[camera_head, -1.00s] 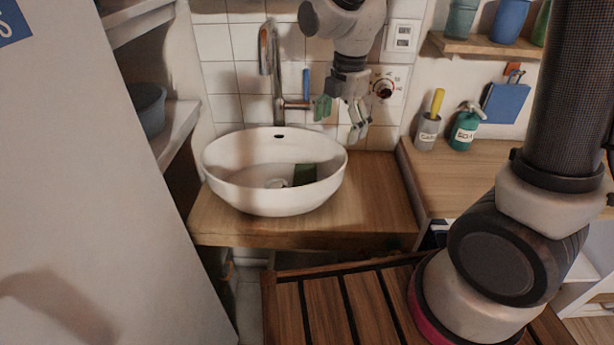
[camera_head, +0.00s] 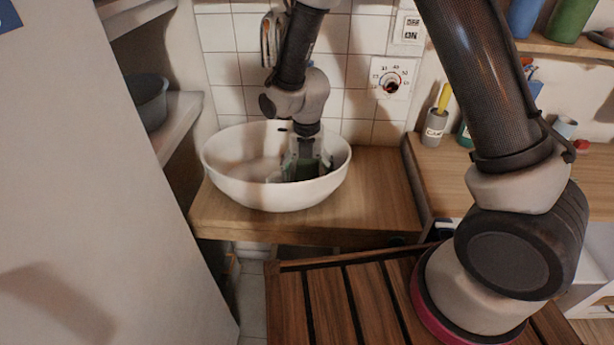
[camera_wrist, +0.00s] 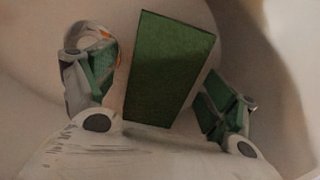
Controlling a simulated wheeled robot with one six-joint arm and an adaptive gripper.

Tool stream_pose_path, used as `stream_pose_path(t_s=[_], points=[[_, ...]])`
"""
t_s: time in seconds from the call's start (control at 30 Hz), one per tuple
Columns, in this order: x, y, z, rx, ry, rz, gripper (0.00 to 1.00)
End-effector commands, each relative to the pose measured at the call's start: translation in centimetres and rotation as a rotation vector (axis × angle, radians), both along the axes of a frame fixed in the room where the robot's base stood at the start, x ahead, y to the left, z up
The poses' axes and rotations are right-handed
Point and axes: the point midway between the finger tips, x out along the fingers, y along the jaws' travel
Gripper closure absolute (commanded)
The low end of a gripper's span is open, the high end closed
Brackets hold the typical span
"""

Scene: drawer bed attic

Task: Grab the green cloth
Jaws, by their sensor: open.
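The green cloth (camera_wrist: 168,70) looks like a stiff, flat-sided green block. In the wrist view it lies in the white basin, between the two open fingers of my gripper (camera_wrist: 165,95). It looks apart from both fingers, with a gap on each side. In the head view my gripper (camera_head: 307,160) points down inside the white sink basin (camera_head: 230,178). There the gripper and the basin's front wall hide most or all of the cloth.
The round basin sits on a wooden counter (camera_head: 385,200), its rim close around my gripper. The faucet (camera_head: 268,45) stands behind, partly covered by my arm. A grey cup with a yellow handle (camera_head: 436,122) stands at the right. A slatted wooden surface (camera_head: 335,300) is in front.

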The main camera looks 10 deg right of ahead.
Motion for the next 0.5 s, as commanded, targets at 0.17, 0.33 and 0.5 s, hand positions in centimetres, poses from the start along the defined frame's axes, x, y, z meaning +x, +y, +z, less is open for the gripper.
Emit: stream_pose_path(t_s=[0.17, 0.33, 0.5], points=[[0.01, 0.00, -0.25, 0.000, 0.000, -0.001, 0.14], [0.01, -0.01, -0.24, 0.000, 0.000, -0.001, 0.31], [0.01, -0.02, -0.23, 0.000, 0.000, -0.001, 0.62]])
